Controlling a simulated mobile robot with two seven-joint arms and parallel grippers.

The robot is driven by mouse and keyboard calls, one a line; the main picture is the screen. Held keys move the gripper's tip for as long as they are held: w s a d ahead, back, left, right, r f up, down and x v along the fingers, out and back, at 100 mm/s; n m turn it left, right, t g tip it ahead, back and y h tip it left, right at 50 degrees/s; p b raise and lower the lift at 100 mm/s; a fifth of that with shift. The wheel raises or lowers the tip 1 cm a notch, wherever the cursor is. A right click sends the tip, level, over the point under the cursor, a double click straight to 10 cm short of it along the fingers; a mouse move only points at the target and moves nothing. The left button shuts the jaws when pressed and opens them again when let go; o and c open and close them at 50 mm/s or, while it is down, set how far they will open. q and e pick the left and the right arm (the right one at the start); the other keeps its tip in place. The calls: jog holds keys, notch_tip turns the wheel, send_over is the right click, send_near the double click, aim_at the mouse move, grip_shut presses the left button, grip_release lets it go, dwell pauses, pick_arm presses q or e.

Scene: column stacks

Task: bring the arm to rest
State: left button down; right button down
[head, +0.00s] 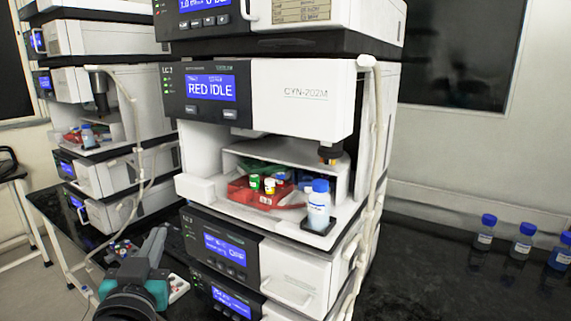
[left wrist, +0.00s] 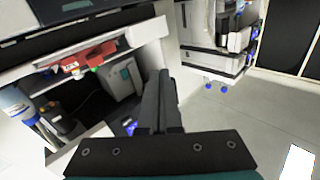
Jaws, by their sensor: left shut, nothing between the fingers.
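My left gripper (head: 157,240) is low on the left in the head view, in front of the black bench between the two instrument stacks. Its teal body is near the bottom edge and its dark fingers point away from me. In the left wrist view the two fingers (left wrist: 163,95) lie together, shut, with nothing between them. The gripper appears apart from the near stack, to the left of its lower modules. My right gripper is in neither view.
The near stack (head: 290,100) has an open bay with a red tray (head: 250,196), small vials and a white blue-capped bottle (head: 318,208). Another stack (head: 95,40) stands left. Blue-capped bottles (head: 522,242) stand on the right bench. Pale floor (left wrist: 240,110) shows in the wrist view.

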pick_arm(q)
jog(key=s+f+g, duration=0.3)
jog(key=f, duration=0.3)
jog(key=s+f+g, duration=0.2)
jog(key=s+f, duration=0.1)
jog(key=f, duration=0.4)
jog(key=s+d+f+m+g+h, duration=0.1)
jog(key=s+d+f+g+h, duration=0.15)
jog(key=s+f+g, duration=0.4)
jog(key=s+d+f+m+g+h, duration=0.1)
jog(key=s+d+f+g, duration=0.2)
jog(key=s+f, duration=0.7)
jog(key=s+f+g+b, duration=0.1)
jog(key=s+f, duration=0.1)
jog(key=f, duration=1)
jog(key=s+f+g+b, duration=0.1)
jog(key=s+f, duration=0.2)
jog(key=f, duration=0.8)
jog(key=s+a+f+m+b, duration=0.1)
jog(key=s+a+f+b, duration=0.1)
jog(key=s+f, duration=1.3)
jog(key=shift+a+f+g, duration=0.35)
jog(key=shift+a+g, duration=0.1)
jog(key=shift+a, duration=0.05)
jog(key=shift+y, duration=0.25)
